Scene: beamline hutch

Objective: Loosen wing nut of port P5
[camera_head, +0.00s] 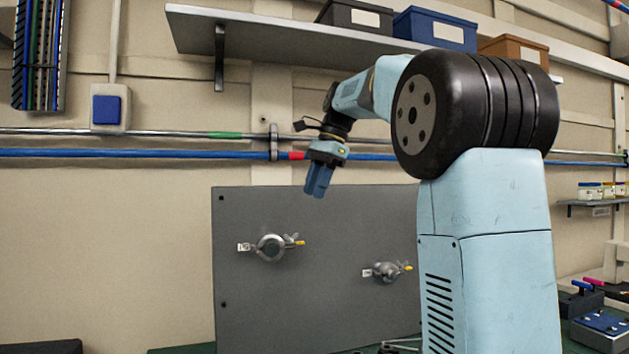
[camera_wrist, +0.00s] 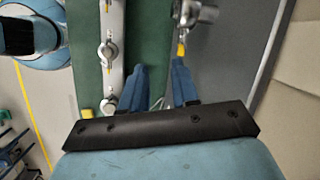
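Two round metal clamps with wing nuts sit on an upright grey panel (camera_head: 320,310) in the head view. The left clamp (camera_head: 270,247) and the lower right clamp (camera_head: 385,271) each have a yellow-tipped wing nut on the right side and a small white label on the left. The labels are too small to read, so I cannot tell which is P5. My gripper (camera_head: 319,181) hangs above and between the clamps, fingers pointing down. In the wrist view my gripper (camera_wrist: 160,80) has its blue fingers apart with nothing between them. One clamp (camera_wrist: 196,12) with a yellow tip (camera_wrist: 181,48) lies ahead of the right finger.
A pale rail (camera_wrist: 110,25) with more metal fittings lies left of my fingers over a green surface (camera_wrist: 85,50) in the wrist view. A blue pipe (camera_head: 130,153) runs along the wall behind my gripper. A shelf (camera_head: 290,45) with boxes hangs above.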

